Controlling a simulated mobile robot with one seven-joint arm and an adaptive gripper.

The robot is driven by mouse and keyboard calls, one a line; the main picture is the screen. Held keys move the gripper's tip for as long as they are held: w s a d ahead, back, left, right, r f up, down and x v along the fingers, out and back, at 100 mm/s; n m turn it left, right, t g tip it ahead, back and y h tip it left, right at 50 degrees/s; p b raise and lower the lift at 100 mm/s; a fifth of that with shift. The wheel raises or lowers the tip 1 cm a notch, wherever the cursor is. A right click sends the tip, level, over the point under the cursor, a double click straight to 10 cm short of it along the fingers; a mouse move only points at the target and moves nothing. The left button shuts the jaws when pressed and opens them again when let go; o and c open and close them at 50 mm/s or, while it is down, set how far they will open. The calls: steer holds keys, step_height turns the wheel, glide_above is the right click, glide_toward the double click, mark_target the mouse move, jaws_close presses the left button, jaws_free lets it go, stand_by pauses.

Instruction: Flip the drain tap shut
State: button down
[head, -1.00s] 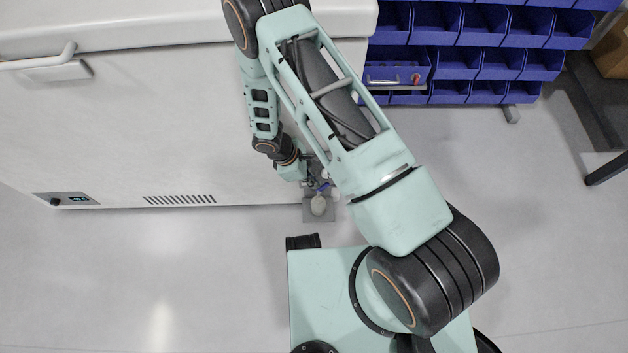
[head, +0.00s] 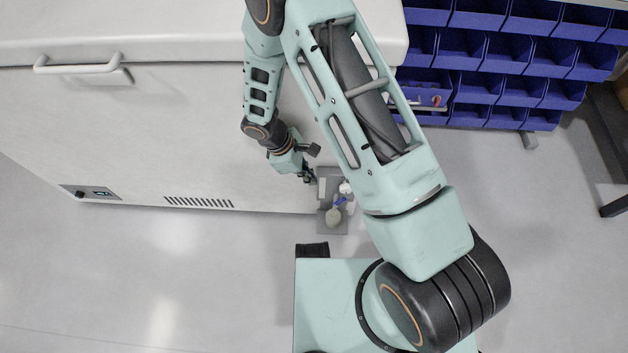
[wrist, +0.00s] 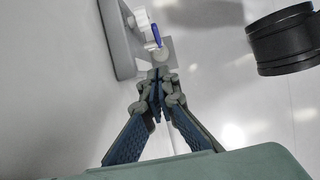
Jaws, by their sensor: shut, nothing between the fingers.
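The drain tap (head: 346,188) has a white body and a small blue lever (head: 340,201). It is mounted low on a grey plate beside the white cabinet's lower right corner. The wrist view shows the white tap body (wrist: 142,20) and the blue lever (wrist: 156,35) just beyond my fingertips. My gripper (head: 311,179) is to the left of the tap, apart from the lever in the head view. In the wrist view, the fingers (wrist: 157,76) are together and hold nothing. The lever's exact angle is too small to judge.
A pale rounded piece (head: 333,217) sits on the grey plate (head: 326,230) below the lever. The white chest cabinet (head: 150,140) stands left of my gripper. Blue bins (head: 480,50) fill the back right. The floor in front of the cabinet is clear.

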stand_by(0.4)
steer(key=shift+a+f+h, duration=0.45)
steer(key=shift+a+h, duration=0.4)
steer(key=shift+h, duration=0.15)
